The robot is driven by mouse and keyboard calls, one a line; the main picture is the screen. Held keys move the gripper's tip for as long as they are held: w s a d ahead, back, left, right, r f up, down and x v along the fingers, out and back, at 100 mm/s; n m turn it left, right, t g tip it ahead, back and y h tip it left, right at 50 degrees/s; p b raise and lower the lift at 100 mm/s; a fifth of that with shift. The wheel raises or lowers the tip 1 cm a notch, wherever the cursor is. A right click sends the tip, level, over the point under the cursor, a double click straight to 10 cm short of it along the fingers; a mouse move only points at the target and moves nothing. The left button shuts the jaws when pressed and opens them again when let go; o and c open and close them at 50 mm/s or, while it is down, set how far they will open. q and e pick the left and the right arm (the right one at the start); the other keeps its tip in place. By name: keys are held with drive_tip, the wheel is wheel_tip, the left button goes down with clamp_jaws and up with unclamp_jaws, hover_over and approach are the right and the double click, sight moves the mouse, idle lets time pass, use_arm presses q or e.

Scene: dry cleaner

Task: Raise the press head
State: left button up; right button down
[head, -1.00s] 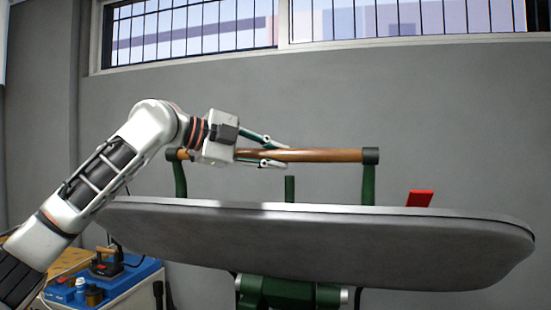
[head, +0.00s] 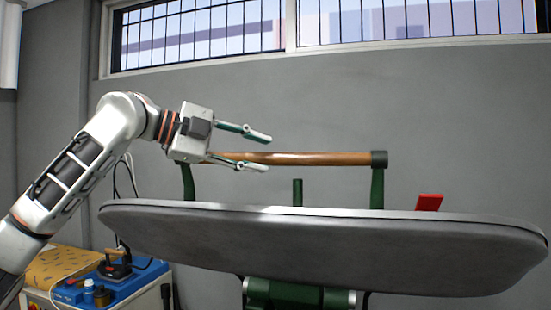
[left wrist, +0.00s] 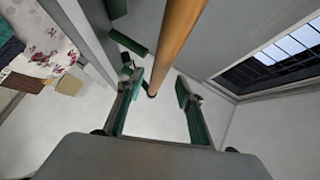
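The press head (head: 330,245) is a long grey padded board with a pale rim. It spans the middle of the head view, and its broad grey face shows towards me. A wooden handle bar (head: 320,159) runs above it on green posts; its left end is partly hidden by my gripper. My left gripper (head: 266,152) is open at the left part of the bar, with one finger above the bar's line and one lower. In the left wrist view the bar (left wrist: 176,42) passes between the spread fingers (left wrist: 156,92) without visible contact. My right gripper is not in view.
A red part (head: 429,202) and a short green post (head: 297,192) stand up behind the press head's rim. At lower left, an iron (head: 115,265) sits on a blue tray beside patterned cloth (head: 62,265). Grey wall and a barred window lie behind; space above the bar is clear.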

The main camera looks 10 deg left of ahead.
use_arm(q)
drive_tip(key=v, duration=0.5)
drive_tip(key=shift+a, duration=0.1)
idle(0.4)
